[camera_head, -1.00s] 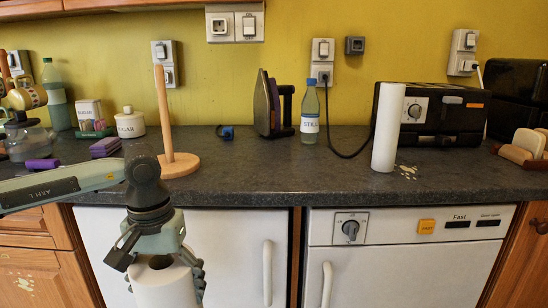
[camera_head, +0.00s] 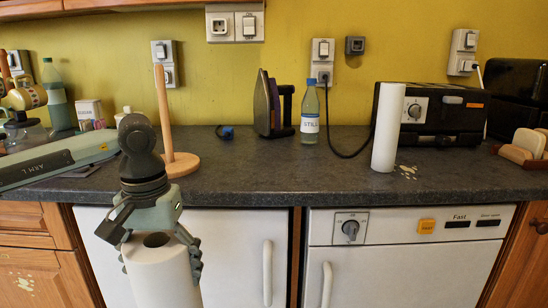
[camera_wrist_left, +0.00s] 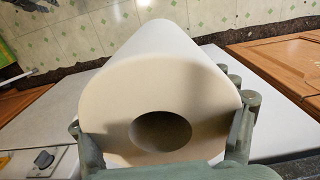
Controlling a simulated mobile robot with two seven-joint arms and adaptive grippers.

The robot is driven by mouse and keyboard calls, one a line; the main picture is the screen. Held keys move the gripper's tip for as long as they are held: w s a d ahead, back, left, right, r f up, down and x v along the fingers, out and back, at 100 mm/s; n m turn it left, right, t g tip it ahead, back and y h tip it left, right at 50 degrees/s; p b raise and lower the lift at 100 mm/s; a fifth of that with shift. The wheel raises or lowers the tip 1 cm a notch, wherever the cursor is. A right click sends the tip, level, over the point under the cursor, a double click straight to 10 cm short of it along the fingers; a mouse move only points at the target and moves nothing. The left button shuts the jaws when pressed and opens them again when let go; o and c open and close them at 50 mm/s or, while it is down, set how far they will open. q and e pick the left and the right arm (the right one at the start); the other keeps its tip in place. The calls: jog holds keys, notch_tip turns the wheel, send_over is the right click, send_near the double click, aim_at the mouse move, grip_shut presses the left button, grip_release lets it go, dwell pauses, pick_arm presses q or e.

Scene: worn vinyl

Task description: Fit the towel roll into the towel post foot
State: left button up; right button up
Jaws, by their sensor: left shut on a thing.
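A white towel roll (camera_head: 160,274) is held upright by my left gripper (camera_head: 158,240) in front of the counter. The fingers are shut around its upper end, and its dark core hole faces up. In the left wrist view the roll (camera_wrist_left: 160,85) fills the middle, with a finger on each side and the hole toward the camera. The towel post foot (camera_head: 182,163) is a round wooden base with a tall wooden post (camera_head: 163,105) on the counter, behind the gripper. My arm hides part of the foot's left side. My right gripper is not in view.
Another white roll (camera_head: 388,128) stands on the counter (camera_head: 270,168) at the right, before a black toaster (camera_head: 435,115). An iron (camera_head: 268,105) and a water bottle (camera_head: 310,115) stand behind. The counter right of the foot is clear.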

pick_arm(q)
notch_tip(320, 180, down, 8)
jog(key=shift+f, duration=0.15)
